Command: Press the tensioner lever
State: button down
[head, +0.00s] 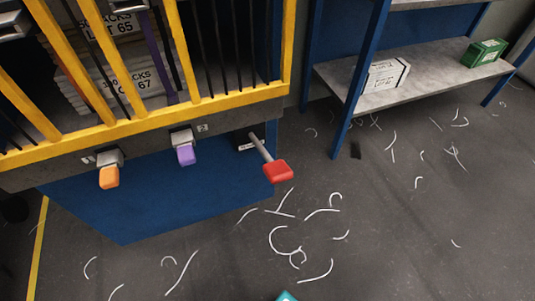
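A lever with a grey rod and a red paddle (278,171) sticks out from the right end of the loom's lower front, tilted down to the right. An orange-tipped lever (109,178) and a purple-tipped lever (184,153) hang from grey brackets on the dark beam to its left. My gripper is not clearly in view. Nothing touches any of the levers.
Yellow guard bars (205,108) front the loom above a blue panel (150,205). A blue-framed shelf (425,75) at right holds a white box (385,76) and a green box (484,53). White scraps litter the open grey floor. A teal tip (287,296) shows at the bottom edge.

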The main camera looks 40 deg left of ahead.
aim_at(276, 172)
jog(key=u, duration=0.85)
jog(key=k, duration=0.5)
jog(key=u, duration=0.05)
jog(key=i, duration=0.5)
